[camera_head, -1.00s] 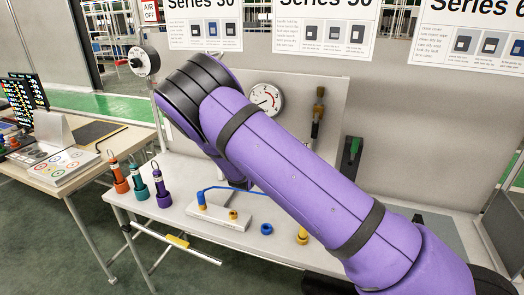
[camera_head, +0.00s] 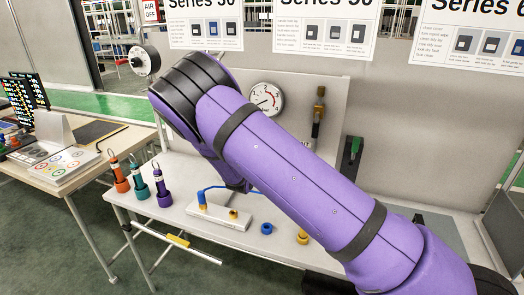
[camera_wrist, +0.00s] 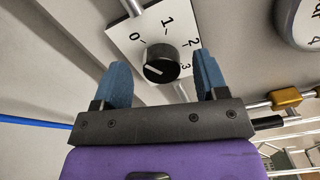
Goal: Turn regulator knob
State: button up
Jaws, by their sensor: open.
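The regulator knob (camera_wrist: 161,64) is a black round knob on a white dial plate (camera_wrist: 122,36) marked 0, 1, 2 and 3, seen in the wrist view. Its white pointer line is on the side toward the 0. My gripper (camera_wrist: 160,80) is open, with one blue finger on the left of the knob and one on the right. Gaps show between the knob and both fingers, so they look apart. In the head view my purple arm hides the gripper and the knob.
A pressure gauge (camera_head: 266,99) is on the upright panel, and its edge shows in the wrist view (camera_wrist: 303,22). Orange, teal and purple plugs (camera_head: 162,188) stand on the white bench's left. A blue hose (camera_head: 216,188) runs from a white block. A blue ring (camera_head: 266,228) lies nearby.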

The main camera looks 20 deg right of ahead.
jog(key=v, duration=0.9)
